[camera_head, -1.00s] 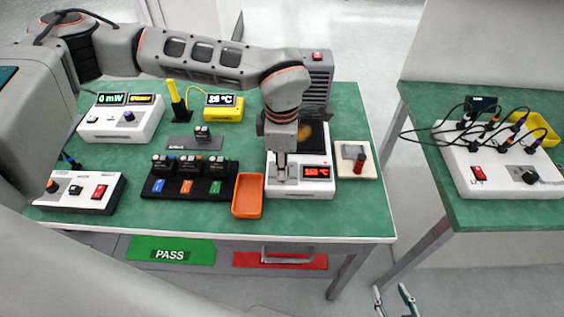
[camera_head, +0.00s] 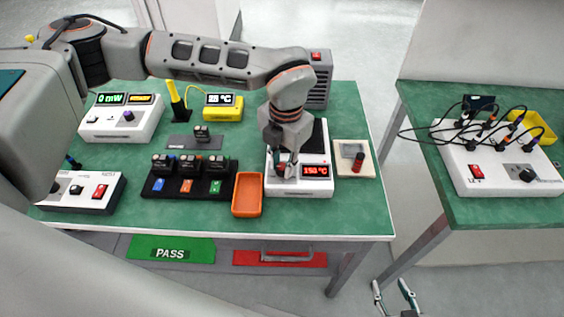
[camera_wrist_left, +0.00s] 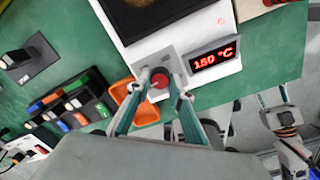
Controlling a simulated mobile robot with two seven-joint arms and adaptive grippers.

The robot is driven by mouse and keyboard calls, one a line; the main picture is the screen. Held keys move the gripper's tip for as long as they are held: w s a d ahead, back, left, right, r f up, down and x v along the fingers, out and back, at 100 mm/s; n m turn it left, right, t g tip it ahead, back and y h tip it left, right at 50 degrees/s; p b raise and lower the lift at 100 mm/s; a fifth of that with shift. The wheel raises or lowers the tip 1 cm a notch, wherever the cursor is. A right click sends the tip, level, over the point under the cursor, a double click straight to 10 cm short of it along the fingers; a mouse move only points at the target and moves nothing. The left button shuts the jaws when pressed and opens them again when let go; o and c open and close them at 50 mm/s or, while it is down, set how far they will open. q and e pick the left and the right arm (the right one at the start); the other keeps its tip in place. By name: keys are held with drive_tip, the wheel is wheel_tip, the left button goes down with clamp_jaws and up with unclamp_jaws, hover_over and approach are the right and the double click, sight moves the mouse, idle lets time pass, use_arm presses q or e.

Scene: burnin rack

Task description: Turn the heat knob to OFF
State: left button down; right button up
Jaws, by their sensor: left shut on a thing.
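The hot plate unit (camera_head: 299,188) is white with a dark top and a red lit display (camera_head: 317,171) that seems to read 150 °C. Its red heat knob (camera_wrist_left: 159,81) sits on a grey panel beside the display in the left wrist view. My left gripper (camera_wrist_left: 160,84) is shut on the knob, one finger on each side. In the head view this gripper (camera_head: 285,170) reaches down to the unit and mostly hides the knob. The knob's markings are not readable. My right gripper (camera_head: 394,297) is open and empty, low in front of the table.
An orange tray (camera_head: 247,209) stands just left of the unit, beside a black rack (camera_head: 165,191) of small modules. A beige block with a red cylinder (camera_head: 357,164) is close on the right. A second green table (camera_head: 480,213) stands further right.

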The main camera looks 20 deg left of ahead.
use_arm(q)
drive_tip(key=n, duration=0.3)
drive_tip(key=shift+n, duration=1)
drive_tip(key=c, duration=1.8)
unclamp_jaws()
drive_tip(key=r, duration=1.2)
drive_tip(key=shift+d, duration=0.35)
